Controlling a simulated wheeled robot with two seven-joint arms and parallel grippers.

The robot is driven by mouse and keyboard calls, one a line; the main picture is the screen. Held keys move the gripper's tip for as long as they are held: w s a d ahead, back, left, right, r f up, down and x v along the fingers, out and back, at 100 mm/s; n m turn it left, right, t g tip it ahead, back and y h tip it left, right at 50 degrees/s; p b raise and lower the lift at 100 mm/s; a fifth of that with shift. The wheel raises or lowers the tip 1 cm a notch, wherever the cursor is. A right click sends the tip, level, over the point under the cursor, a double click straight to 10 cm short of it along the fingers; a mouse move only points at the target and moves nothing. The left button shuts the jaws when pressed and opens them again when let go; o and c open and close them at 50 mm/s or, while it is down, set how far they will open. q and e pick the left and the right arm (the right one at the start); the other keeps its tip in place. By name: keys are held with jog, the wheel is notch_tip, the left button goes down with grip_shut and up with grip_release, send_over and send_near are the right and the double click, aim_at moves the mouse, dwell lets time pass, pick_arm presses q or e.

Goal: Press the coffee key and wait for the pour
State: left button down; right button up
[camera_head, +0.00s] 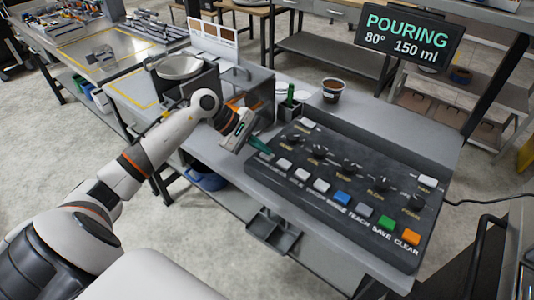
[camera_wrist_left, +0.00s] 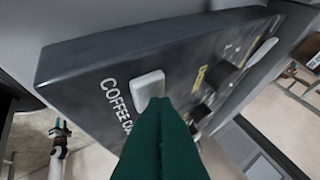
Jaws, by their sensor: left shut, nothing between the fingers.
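A black control panel (camera_head: 350,185) carries a row of keys and several knobs. My left gripper (camera_head: 262,147) is shut and empty, with its green fingertips at the panel's left end. In the left wrist view the green fingertips (camera_wrist_left: 167,104) overlap the edge of the white coffee key (camera_wrist_left: 147,86), beside the label COFFEE. I cannot tell whether they press it. The display (camera_head: 408,35) reads POURING, 80°, 150 ml. A small gripper with green fingertips (camera_wrist_left: 59,129), apparently my right one, shows far off in the left wrist view; its opening is too small to judge.
A cup with dark contents (camera_head: 332,90) stands behind the panel on the grey table. A green upright object (camera_head: 290,95) is left of it. A machine with a metal bowl (camera_head: 179,67) stands at the left, behind my left arm. Blue, green and orange keys line the panel's front.

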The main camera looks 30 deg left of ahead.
aim_at(261, 155)
dwell(0.3)
pick_arm(q)
jog(key=shift+r, duration=0.85)
jog(key=shift+r+p, duration=0.75)
jog(key=shift+r, duration=1.8)
jog(key=shift+a, duration=0.1)
